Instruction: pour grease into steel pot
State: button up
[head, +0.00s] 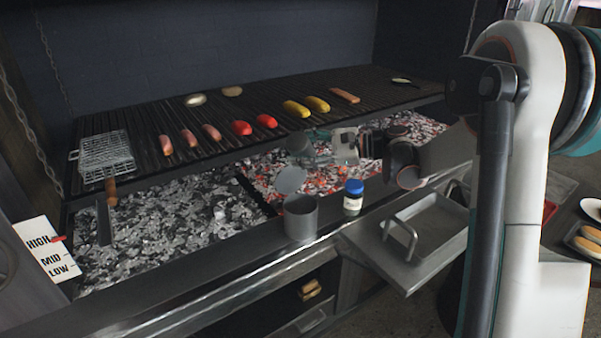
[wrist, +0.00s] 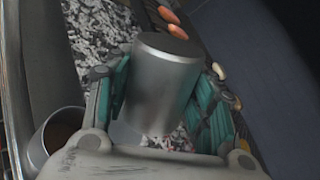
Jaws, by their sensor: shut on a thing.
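My gripper (head: 322,150) is shut around a grey metal cylinder (wrist: 160,82), held above the coals beyond the front ledge. In the head view the held cylinder (head: 299,144) is small and partly covered by the gripper; its contents are hidden. An open steel pot (head: 300,218) stands upright on the front ledge, nearer than my gripper. The pot also shows at the lower left of the wrist view (wrist: 48,140), with a brownish inside. A grey disc (head: 291,180) shows just above and behind the pot; I cannot tell what it belongs to. No flowing grease is visible.
A blue-lidded jar (head: 353,198) stands right of the pot. The grill grate (head: 220,112) carries sausages, red pieces and corn-like pieces behind my gripper. Coals (head: 160,228) lie below, glowing on the right. A metal tray (head: 430,228) with a handle is at the right front.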

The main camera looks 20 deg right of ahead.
jog(key=shift+s+a+r+n+h+p, duration=0.1)
jog(key=shift+s+a+n+h+p, duration=0.15)
jog(key=shift+n, duration=0.25)
jog(key=shift+s+a+n+h+p, duration=0.15)
jog(key=shift+n+h+p, duration=0.15)
jog(key=shift+n, duration=0.2)
jog(key=shift+s+a+n, duration=0.3)
jog(key=shift+s+n, duration=0.1)
jog(key=shift+n, duration=0.3)
jog(key=shift+s+a+t+h, duration=0.1)
jog(key=shift+t+h, duration=0.25)
jog(key=shift+t, duration=0.05)
jog(key=shift+f+n, duration=0.3)
